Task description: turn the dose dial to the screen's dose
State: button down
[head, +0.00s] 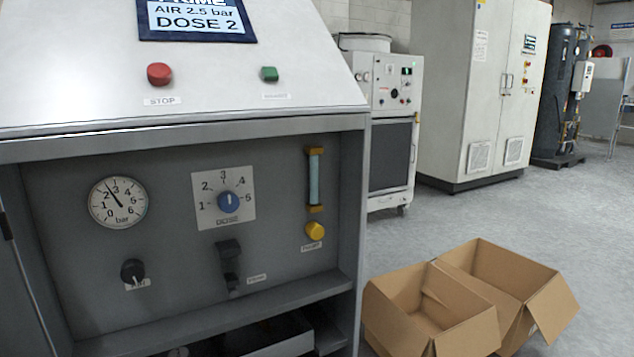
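The dose dial is a blue knob (229,202) on a white square plate (211,217) marked 1 to 5 and labelled DOSE. It sits in the middle of the grey recessed panel in the head view. A small light mark shows on the knob, but it is too small to tell surely which number it points at. The screen (196,21) at the top is cut off by the frame edge. It reads AIR 2.5 bar and DOSE 2, under a partly cut line. My gripper is not in view, and nothing touches the knob.
Around the dial are a round bar gauge (118,203), a small black knob (133,271), a black lever (229,262), a yellow knob (315,231) and a sight tube (314,180). Red (159,74) and green (269,74) buttons sit above. Open cardboard boxes (462,338) stand at right.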

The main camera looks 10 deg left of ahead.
aim_at(228, 201)
jog(key=u, duration=0.3)
jog(key=k, duration=0.3)
jog(key=u, duration=0.85)
jog(key=k, duration=0.8)
